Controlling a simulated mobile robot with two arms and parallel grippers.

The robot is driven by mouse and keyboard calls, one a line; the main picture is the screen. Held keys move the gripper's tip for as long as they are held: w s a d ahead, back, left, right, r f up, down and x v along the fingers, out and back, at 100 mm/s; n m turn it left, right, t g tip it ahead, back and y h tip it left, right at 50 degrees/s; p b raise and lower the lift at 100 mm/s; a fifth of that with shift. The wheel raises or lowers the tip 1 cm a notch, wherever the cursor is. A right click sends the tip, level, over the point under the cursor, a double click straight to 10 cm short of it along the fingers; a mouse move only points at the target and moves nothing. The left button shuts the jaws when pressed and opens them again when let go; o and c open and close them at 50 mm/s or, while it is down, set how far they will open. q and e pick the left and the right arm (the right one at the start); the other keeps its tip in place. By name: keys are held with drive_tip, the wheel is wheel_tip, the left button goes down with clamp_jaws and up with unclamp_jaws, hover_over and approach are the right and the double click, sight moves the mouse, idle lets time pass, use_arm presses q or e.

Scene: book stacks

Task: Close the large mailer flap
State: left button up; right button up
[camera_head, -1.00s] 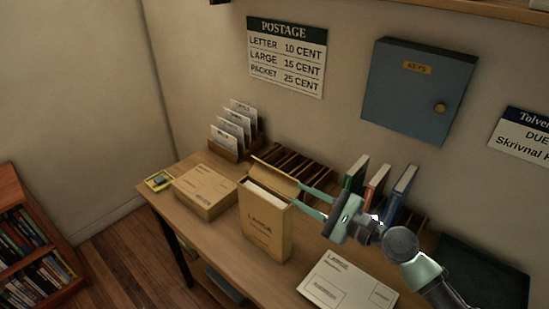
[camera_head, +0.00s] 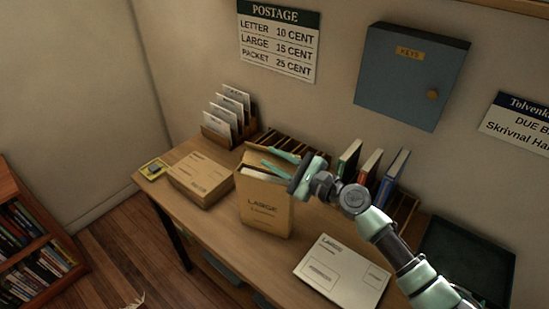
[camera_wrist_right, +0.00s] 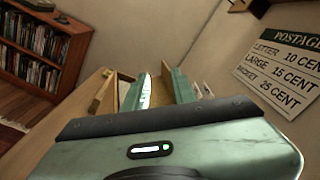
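The large mailer (camera_head: 264,207) stands upright on the desk, a tan packet marked LARGE with its top open. Its flap (camera_head: 255,157) rises at the back of the opening. My right gripper (camera_head: 264,156) reaches in from the right, its two pale green fingers apart, over the mailer's top beside the flap. I cannot tell whether a finger touches the flap. In the right wrist view the fingers (camera_wrist_right: 163,85) also stand apart, with tan surfaces beside and between them that are hard to tell apart. My left gripper is not in view.
A tan parcel (camera_head: 201,180) lies left of the mailer, with a letter rack (camera_head: 216,134) behind it. A slotted rack and upright books (camera_head: 369,170) stand behind my right arm. A flat white mailer (camera_head: 341,273) lies at the front right. A dark tray (camera_head: 466,259) is farther right.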

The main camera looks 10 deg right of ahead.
drive_tip(key=shift+s, duration=0.1)
drive_tip(key=shift+c, duration=0.6)
clamp_jaws()
idle(0.6)
drive_tip(key=shift+c, duration=2.1)
unclamp_jaws()
drive_tip(key=o, duration=0.5)
drive_tip(key=shift+o, duration=0.2)
